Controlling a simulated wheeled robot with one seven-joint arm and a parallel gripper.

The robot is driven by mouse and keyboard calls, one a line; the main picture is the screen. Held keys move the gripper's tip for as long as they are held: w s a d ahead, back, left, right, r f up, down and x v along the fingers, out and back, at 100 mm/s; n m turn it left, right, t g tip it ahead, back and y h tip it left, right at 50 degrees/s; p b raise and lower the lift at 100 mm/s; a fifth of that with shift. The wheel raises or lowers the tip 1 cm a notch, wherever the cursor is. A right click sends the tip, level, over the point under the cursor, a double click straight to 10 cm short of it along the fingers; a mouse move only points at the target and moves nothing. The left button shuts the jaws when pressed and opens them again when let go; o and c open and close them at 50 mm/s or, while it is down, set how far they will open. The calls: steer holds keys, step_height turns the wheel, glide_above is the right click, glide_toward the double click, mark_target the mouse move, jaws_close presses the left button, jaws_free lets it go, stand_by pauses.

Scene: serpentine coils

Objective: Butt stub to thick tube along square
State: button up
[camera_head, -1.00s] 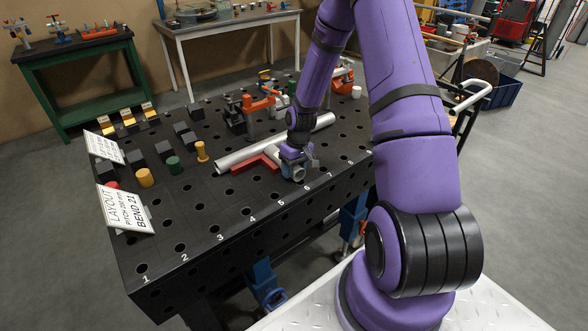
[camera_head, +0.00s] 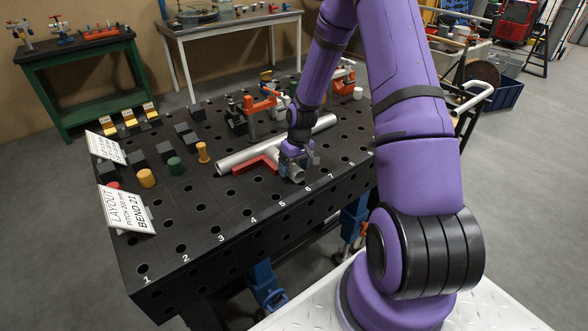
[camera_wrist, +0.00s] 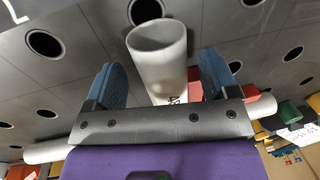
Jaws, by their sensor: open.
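The thick tube (camera_head: 235,161) is a long silver pipe lying across the black table, and parts of it also show in the wrist view (camera_wrist: 45,152). The red square (camera_head: 256,164) lies against its near side. The stub (camera_head: 298,175) is a short pale tube lying beside the square, pointing away from the thick tube. My gripper (camera_wrist: 163,72) is open, with one blue finger on each side of the stub (camera_wrist: 157,62) and small gaps showing. The stub's inner end is hidden by my gripper, so I cannot tell whether it touches the thick tube.
Orange clamps (camera_head: 262,104) stand behind the thick tube. Black blocks (camera_head: 188,140), a yellow peg (camera_head: 203,152) and a layout sign (camera_head: 126,208) stand to the left.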

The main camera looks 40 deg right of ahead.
step_height(320, 180, up, 10)
steer(key=d, duration=0.1)
steer(key=shift+d+f, duration=0.15)
steer(key=shift+d, duration=0.1)
stand_by(0.4)
steer(key=s+a+r+t+h, duration=0.1)
steer(key=s+a+r, duration=0.2)
steer(key=r, duration=0.4)
steer(key=s+a+r+h, duration=0.1)
steer(key=s+a+r, duration=0.2)
steer(key=r, duration=0.5)
steer(key=s+a+r+t+h, duration=0.1)
steer(key=s+a+r, duration=0.2)
steer(key=r, duration=0.4)
steer(key=s+a+r+t, duration=0.1)
steer(key=s+a+r, duration=0.1)
steer(key=s, duration=0.4)
steer(key=s+a+r+t, duration=0.1)
steer(key=s+r, duration=0.3)
steer(key=s, duration=0.2)
steer(key=s+a+r+t+y, duration=0.1)
steer(key=s+a+r, duration=0.1)
steer(key=s, duration=0.4)
steer(key=shift+a+r, duration=0.35)
steer(key=shift+r, duration=0.45)
